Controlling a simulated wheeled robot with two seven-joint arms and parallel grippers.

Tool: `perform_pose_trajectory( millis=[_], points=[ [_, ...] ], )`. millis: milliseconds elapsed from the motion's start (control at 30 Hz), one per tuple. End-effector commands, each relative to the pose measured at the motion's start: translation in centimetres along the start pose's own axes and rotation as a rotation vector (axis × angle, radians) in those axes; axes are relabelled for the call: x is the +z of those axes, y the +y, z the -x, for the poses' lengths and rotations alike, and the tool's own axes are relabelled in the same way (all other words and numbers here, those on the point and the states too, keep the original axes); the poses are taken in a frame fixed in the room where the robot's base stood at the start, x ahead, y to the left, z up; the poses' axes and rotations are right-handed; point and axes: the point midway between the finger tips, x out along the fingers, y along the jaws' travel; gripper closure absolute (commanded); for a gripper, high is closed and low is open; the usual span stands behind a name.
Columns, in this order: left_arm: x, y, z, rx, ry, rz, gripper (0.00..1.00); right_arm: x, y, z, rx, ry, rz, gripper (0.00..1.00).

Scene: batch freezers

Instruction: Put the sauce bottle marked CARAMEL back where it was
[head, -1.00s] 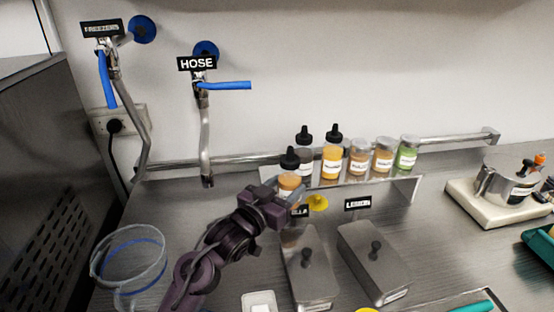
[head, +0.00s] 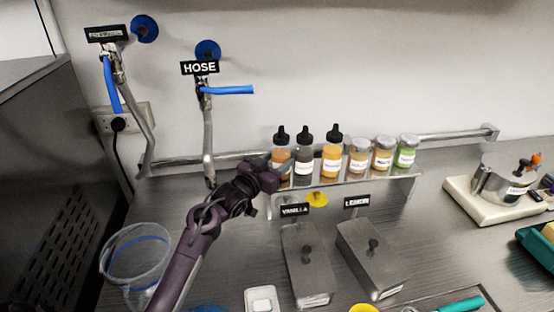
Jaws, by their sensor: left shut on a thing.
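The caramel-brown sauce bottle (head: 281,155) with a black nozzle cap stands upright at the left end of the bottle row on the raised metal shelf (head: 350,184). Its label is too small to read. My left gripper (head: 276,174) is shut on its lower part from the left and hides some of it. Immediately to its right stand a dark sauce bottle (head: 304,158) and a yellow-orange sauce bottle (head: 333,160), both with black nozzle caps. My right gripper is not in view.
Several lidded jars, including a green one (head: 406,154), fill the shelf's right side. Lidded metal tubs marked VANILLA (head: 305,262) and LEMON (head: 372,258) stand in front. A clear bucket (head: 138,252) is at left; the HOSE tap (head: 207,130) hangs behind my arm.

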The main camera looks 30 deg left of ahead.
Motion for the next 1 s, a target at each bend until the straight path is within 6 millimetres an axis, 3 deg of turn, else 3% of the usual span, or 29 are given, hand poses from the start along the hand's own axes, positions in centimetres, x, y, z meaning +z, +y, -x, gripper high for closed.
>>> perform_pose_trajectory(
  millis=[200,233,367,733,1000],
  points=[
    [0.3,0.0,0.0,0.000,0.002,0.000,0.73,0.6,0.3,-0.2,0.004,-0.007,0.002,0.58],
    [0.3,0.0,0.0,0.000,0.000,0.000,0.45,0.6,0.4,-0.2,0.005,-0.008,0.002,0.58],
    [0.3,0.0,0.0,0.000,0.000,0.001,0.28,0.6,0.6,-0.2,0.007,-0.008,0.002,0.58],
    [-0.1,0.0,0.1,0.000,-0.001,0.001,0.28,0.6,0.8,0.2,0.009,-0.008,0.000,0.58],
    [-0.3,0.0,4.5,0.000,-0.004,0.002,0.28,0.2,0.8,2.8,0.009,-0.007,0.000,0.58]
  ],
)
